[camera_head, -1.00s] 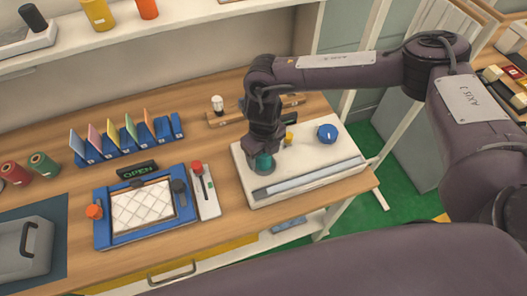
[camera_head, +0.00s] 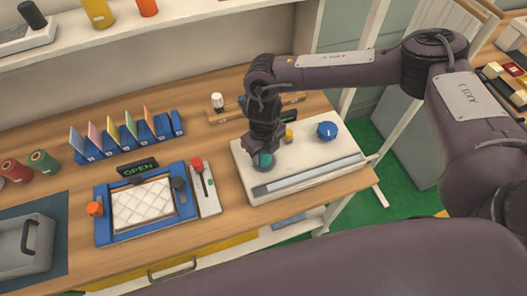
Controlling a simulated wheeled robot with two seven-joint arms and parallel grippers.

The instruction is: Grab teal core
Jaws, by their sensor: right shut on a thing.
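The teal core (camera_head: 263,160) stands on the white board (camera_head: 330,160) at the right of the wooden counter. My right gripper (camera_head: 263,150) comes down over it from above and is shut on it; the fingers hide its upper part. I cannot tell whether the core is touching the board or just off it. My left gripper is not in view.
A blue knob (camera_head: 327,130) and a small yellow piece (camera_head: 289,135) sit on the same board, close right of my gripper. A blue-framed tray (camera_head: 103,220) with a quilted white pad (camera_head: 143,203) lies left. A shelf (camera_head: 160,35) runs along the back.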

